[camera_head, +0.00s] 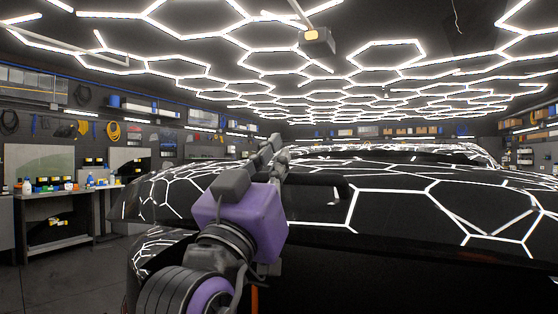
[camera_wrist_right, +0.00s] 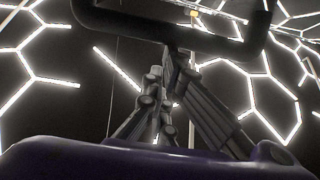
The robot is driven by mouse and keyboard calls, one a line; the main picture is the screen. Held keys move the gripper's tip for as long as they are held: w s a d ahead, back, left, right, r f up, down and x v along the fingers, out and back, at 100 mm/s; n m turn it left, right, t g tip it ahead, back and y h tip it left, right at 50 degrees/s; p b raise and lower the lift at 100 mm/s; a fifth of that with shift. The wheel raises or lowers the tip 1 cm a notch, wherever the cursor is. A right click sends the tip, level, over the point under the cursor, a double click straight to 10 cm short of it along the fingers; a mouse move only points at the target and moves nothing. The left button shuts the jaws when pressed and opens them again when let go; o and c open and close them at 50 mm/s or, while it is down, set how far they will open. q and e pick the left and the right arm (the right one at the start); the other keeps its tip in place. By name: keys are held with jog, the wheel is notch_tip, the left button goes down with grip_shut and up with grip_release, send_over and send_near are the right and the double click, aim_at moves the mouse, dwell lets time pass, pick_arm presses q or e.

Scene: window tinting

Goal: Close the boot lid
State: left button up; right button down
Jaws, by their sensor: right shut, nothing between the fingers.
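The boot lid (camera_head: 430,205) is a glossy black panel at the rear of the black car, filling the right half of the head view. White hexagon lights reflect in it. Its lower edge runs across above a dark area, and I cannot tell how far it stands from shut. My right gripper (camera_head: 272,148), behind my purple wrist, points away over the car, left of the lid's middle. Its fingers also show in the right wrist view (camera_wrist_right: 170,72), shut and empty. Whether they touch the lid is unclear. My left gripper is out of view.
The car's dark left rear side (camera_head: 165,195) lies left of my arm. A workbench (camera_head: 58,193) with bottles stands by the left wall, with open floor (camera_head: 60,282) in front. A projector-like box (camera_head: 317,42) hangs from the ceiling.

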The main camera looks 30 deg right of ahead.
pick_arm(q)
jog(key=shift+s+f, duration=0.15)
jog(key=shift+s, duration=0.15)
pick_arm(e)
jog(key=shift+w+d+f, duration=0.1)
jog(key=shift+d+f, duration=0.05)
jog(key=shift+f, duration=0.15)
